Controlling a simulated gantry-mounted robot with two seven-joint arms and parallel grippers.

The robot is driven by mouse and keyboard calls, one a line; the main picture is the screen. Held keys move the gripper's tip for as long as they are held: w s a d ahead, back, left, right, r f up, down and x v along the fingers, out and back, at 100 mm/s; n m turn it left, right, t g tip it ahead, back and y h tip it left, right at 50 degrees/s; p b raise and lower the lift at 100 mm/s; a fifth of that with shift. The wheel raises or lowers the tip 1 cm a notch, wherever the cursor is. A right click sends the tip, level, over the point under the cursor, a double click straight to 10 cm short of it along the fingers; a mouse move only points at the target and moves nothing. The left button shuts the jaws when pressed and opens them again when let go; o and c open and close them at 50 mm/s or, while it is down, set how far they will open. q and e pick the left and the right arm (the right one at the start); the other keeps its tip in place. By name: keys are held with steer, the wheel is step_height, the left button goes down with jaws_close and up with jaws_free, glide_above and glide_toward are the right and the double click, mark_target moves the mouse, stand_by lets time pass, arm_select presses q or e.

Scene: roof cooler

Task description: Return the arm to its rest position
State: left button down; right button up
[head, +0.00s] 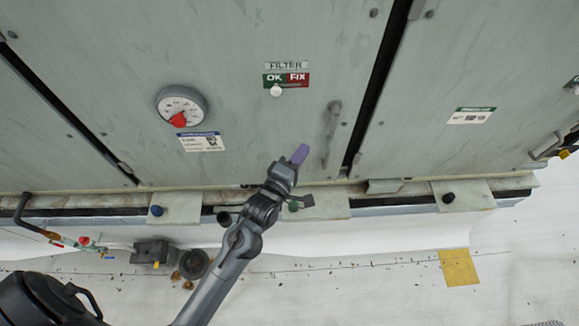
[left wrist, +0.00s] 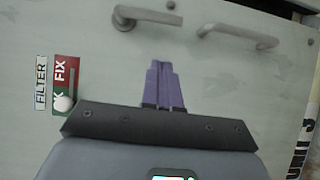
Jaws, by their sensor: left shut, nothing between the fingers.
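My left gripper (head: 299,155) is in front of the lower part of the cooler's middle panel (head: 230,60). Its purple fingers are shut together with nothing between them, which the left wrist view (left wrist: 162,84) also shows. In the head view the fingers are left of a grey door handle (head: 333,125). The handle also shows beyond the fingertips in the left wrist view (left wrist: 150,15). My left arm (head: 225,260) comes up from the bottom of the head view. My right gripper is not in either view.
A FILTER label with a green and red OK/FIX strip (head: 299,79) and white knob (head: 276,90) is above the gripper. A round gauge (head: 181,106) is to the left. Pipes and a grey box (head: 153,253) stand at lower left. The roof at lower right is mostly clear, with a yellow square (head: 458,267).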

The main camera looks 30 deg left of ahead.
arm_select(q)
steer(key=s+r+m+g+h+p, duration=0.2)
steer(key=s+r+m+g+p, duration=0.15)
steer(key=s+p, duration=0.6)
steer(key=s+f+m+g+y, duration=0.1)
steer(key=s+f+m+g, duration=0.3)
steer(key=s+m+g, duration=0.6)
steer(key=s+m, duration=0.6)
steer(key=shift+s+g, duration=0.35)
steer(key=shift+s, duration=0.05)
steer(key=shift+a+f, duration=0.1)
